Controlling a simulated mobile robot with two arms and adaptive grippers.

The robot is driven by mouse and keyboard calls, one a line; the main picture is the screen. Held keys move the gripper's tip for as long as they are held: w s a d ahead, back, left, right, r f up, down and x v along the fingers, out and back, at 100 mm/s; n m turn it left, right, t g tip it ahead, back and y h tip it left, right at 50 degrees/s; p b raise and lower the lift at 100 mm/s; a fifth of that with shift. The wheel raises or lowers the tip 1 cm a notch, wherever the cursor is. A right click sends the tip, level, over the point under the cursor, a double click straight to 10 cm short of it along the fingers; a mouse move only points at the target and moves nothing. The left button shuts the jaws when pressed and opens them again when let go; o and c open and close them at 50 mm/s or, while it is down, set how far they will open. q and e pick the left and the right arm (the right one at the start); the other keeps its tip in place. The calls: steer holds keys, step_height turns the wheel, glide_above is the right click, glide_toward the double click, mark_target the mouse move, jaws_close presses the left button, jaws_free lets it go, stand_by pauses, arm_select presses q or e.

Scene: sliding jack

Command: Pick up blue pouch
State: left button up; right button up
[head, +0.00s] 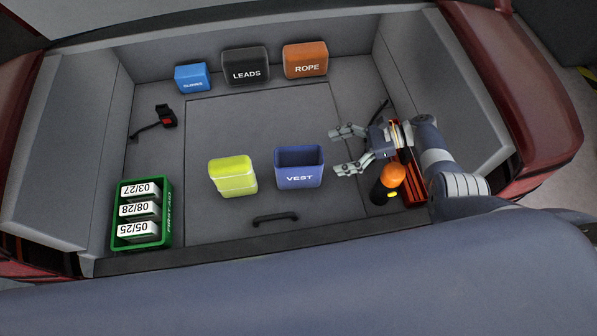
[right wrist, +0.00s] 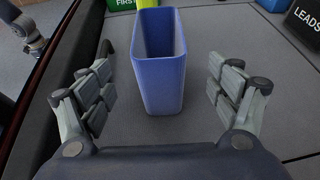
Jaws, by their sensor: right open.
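An open-topped, empty-looking blue pouch marked VEST (head: 299,168) stands upright on the trunk floor, right of centre in the head view. A smaller, brighter blue pouch (head: 193,78) with a small white label stands at the back left. My right gripper (head: 338,151) is open and empty, just right of the VEST pouch, its fingers pointing left at it. In the right wrist view the VEST pouch (right wrist: 162,62) is centred ahead between the spread fingers, apart from both. My left gripper is not in view.
A folded yellow item (head: 232,176) stands left of the VEST pouch. Black LEADS (head: 245,66) and orange ROPE (head: 305,60) pouches line the back. A green first-aid crate (head: 140,241) is at left. An orange-topped black cylinder (head: 388,184) stands below my right wrist. A floor handle (head: 275,218) lies in front.

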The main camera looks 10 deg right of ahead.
steer(key=x, duration=0.4)
glide_above(304, 161)
steer(key=s, duration=0.3)
steer(key=shift+a+f+b, duration=0.2)
steer(key=shift+f, duration=0.4)
steer(key=shift+a+f+b, duration=0.15)
steer(key=shift+a+f, duration=0.05)
steer(key=shift+f, duration=0.45)
steer(key=c, duration=1.3)
